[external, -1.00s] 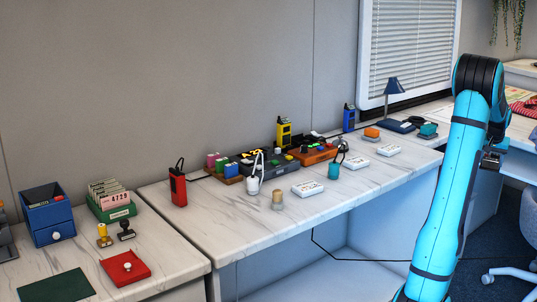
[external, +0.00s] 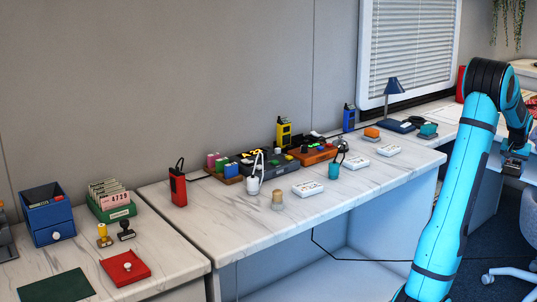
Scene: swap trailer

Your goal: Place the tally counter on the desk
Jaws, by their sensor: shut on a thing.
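My gripper (external: 513,166) hangs at the right, pointing down, at the end of my blue arm. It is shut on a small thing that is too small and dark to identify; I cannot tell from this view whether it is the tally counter. The gripper is right of the marble-topped desk (external: 232,222), clear of its near right end. I cannot pick out a tally counter for certain among the things on the desk.
A blue lamp (external: 392,92) stands at the back. Bare marble runs along the front edge. A chair (external: 526,245) stands lower right.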

